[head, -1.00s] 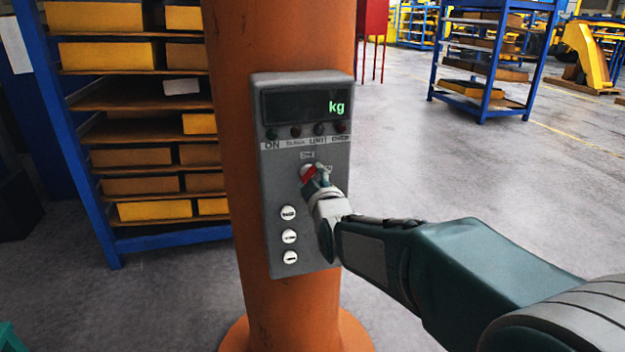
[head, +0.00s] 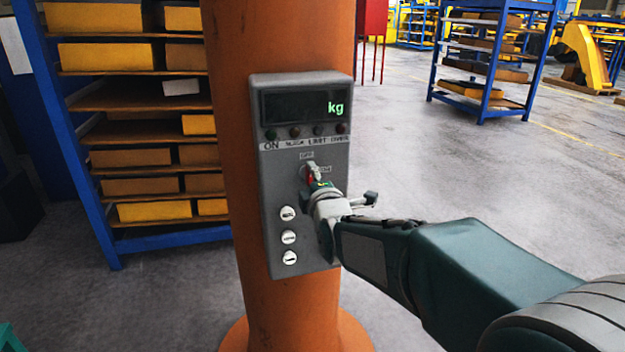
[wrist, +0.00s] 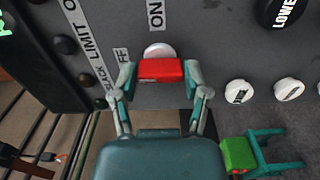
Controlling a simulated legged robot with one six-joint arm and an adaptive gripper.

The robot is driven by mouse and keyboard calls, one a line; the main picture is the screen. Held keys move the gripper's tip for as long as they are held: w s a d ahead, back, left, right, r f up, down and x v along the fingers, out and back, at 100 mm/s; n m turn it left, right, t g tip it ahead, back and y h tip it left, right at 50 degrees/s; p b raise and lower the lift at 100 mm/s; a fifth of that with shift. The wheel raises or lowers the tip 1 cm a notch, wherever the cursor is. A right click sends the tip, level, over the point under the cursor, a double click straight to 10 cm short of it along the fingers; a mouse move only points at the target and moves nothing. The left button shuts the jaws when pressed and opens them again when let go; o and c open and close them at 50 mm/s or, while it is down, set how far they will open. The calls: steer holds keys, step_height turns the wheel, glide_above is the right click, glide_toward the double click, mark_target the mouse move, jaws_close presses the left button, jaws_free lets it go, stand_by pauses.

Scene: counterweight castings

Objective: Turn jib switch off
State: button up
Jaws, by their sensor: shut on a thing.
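The red-handled jib switch (head: 310,178) sits on a grey control box (head: 273,205) on the orange column. In the head view, an OFF label is above it and an ON label to its right, partly covered. My gripper (head: 319,183) is at the switch and hides part of it. In the wrist view, the red handle (wrist: 160,70) lies between the two fingers of my gripper (wrist: 159,82), which is shut on it. A white round base shows behind the handle. Which label the handle points to, I cannot tell.
The dark display (head: 305,104) shows "kg" in green above a row of small lamps. Several white buttons (head: 289,237) run down the box below the switch. A blue rack (head: 150,158) with yellow bins stands left of the column (head: 290,300). Open floor lies to the right.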

steer(key=shift+a+f, duration=0.1)
steer(key=shift+f, duration=0.15)
steer(key=o, duration=1.2)
steer(key=shift+c, duration=0.2)
steer(key=shift+a, duration=0.15)
steer(key=shift+r, duration=0.1)
steer(key=shift+s+d, duration=0.2)
steer(key=shift+s, duration=0.05)
steer(key=v, duration=1.1)
steer(key=shift+s, duration=0.2)
